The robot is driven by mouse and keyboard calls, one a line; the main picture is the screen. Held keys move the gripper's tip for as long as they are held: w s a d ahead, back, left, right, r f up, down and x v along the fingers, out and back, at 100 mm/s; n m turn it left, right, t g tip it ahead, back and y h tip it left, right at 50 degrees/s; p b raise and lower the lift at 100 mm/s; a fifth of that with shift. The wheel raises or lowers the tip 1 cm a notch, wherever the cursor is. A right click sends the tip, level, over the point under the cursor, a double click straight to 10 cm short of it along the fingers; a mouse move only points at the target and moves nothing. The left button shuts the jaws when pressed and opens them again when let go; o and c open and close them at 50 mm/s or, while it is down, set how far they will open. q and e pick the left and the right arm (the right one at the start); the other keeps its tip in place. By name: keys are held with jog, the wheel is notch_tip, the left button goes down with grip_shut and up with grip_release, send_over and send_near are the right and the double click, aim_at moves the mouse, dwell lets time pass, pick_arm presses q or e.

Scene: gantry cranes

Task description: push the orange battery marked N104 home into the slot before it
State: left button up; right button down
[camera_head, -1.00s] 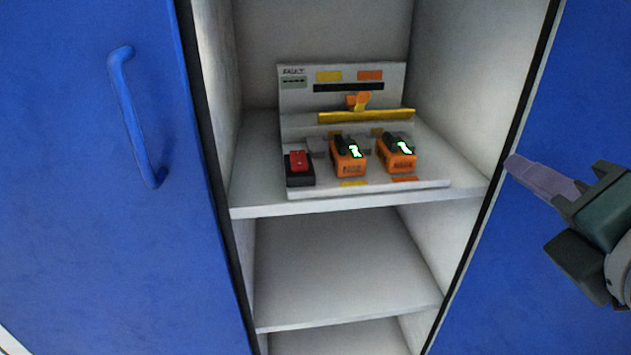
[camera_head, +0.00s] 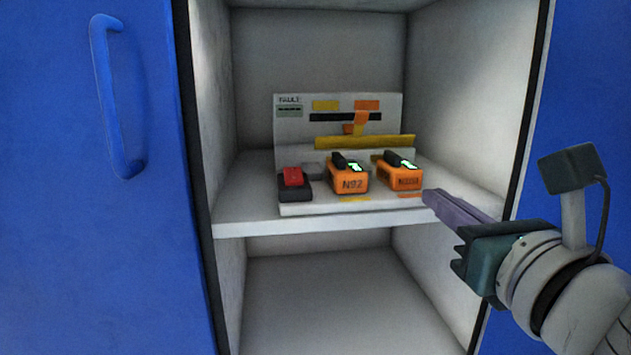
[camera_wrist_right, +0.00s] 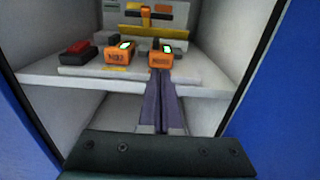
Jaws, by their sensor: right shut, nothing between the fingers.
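Two orange batteries with black tops and lit green displays sit side by side on the white panel unit on the shelf. The left battery (camera_head: 347,180) reads N92. The right battery (camera_head: 401,177) has a label too blurred to read fully; it also shows in the right wrist view (camera_wrist_right: 161,58). My right gripper (camera_head: 428,196) is shut and empty, its fingertips just in front and to the right of the right battery. In the right wrist view the fingers point at that battery's front; I cannot tell whether they touch. My left gripper is not in view.
A red rocker switch (camera_head: 293,178) on a black base stands left of the batteries. A yellow bar (camera_head: 364,142) and an orange lever (camera_head: 359,123) are behind them. Cabinet side walls flank the shelf (camera_head: 245,222); a blue door with a handle (camera_head: 117,100) is at left.

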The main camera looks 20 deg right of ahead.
aim_at(408, 178)
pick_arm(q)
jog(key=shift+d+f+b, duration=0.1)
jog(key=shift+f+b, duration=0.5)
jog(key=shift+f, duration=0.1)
pick_arm(e)
jog(key=x, duration=0.6)
jog(key=shift+d, duration=0.1)
